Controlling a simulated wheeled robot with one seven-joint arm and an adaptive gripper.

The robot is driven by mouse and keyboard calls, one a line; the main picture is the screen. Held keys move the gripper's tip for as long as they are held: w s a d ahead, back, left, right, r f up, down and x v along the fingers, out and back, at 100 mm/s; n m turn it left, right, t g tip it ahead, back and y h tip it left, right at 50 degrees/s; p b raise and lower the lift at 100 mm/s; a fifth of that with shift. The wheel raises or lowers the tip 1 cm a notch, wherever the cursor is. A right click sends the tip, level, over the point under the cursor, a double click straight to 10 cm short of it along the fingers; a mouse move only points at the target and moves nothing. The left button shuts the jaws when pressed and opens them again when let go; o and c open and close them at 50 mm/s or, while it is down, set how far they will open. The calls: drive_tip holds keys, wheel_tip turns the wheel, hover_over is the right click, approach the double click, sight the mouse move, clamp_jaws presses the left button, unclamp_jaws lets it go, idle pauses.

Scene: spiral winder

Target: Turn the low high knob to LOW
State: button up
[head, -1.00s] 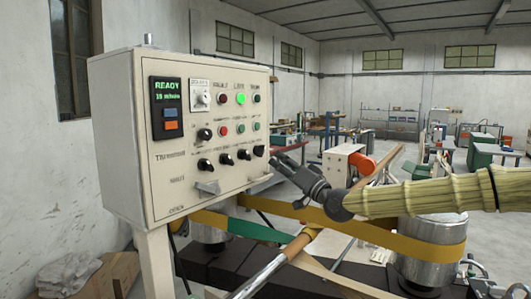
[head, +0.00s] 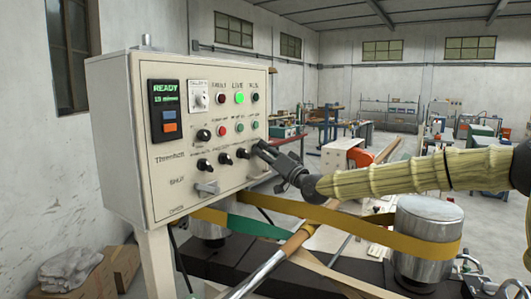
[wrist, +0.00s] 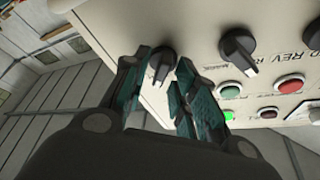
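A cream control panel (head: 215,165) carries a row of black knobs. In the head view my gripper (head: 265,151) is at the right end of this row and covers the rightmost knob. In the wrist view a black knob (wrist: 161,60) with a pale pointer line lies between the tips of my gripper (wrist: 158,78). The fingers are apart, one on each side of the knob; I cannot tell whether either touches it. A neighbouring black knob (wrist: 237,46) is clear of the fingers. No LOW or HIGH lettering is readable.
The panel's display (head: 166,110) reads READY. A lit green lamp (head: 239,98) and several other buttons are above the knobs. A small ledge (head: 206,188) juts from the panel below. A yellow belt (head: 340,222) and metal drum (head: 427,240) are below my arm.

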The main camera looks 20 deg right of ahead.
clamp_jaws()
drive_tip(key=shift+f+n+b, duration=0.15)
drive_tip(key=shift+n+b, duration=0.25)
drive_tip(key=shift+b, duration=0.25)
drive_tip(key=n+g+y+b, duration=0.2)
drive_tip(key=n+b, duration=0.1)
drive_tip(key=n, duration=0.3)
drive_tip(key=n+g+y+b, duration=0.2)
drive_tip(key=n+y+b, duration=0.1)
drive_tip(key=n, duration=0.3)
drive_tip(key=n+g+y+b, duration=0.2)
drive_tip(key=n+b, duration=0.2)
drive_tip(key=n, duration=0.3)
drive_tip(key=shift+w+d+y+b, duration=0.15)
drive_tip(key=shift+d+y+b, duration=0.05)
drive_tip(key=shift+y+b, duration=0.1)
drive_tip(key=shift+r+n, duration=0.2)
drive_tip(key=shift+n, duration=0.2)
drive_tip(key=shift+o, duration=1.5)
unclamp_jaws()
drive_tip(key=shift+d, duration=0.15)
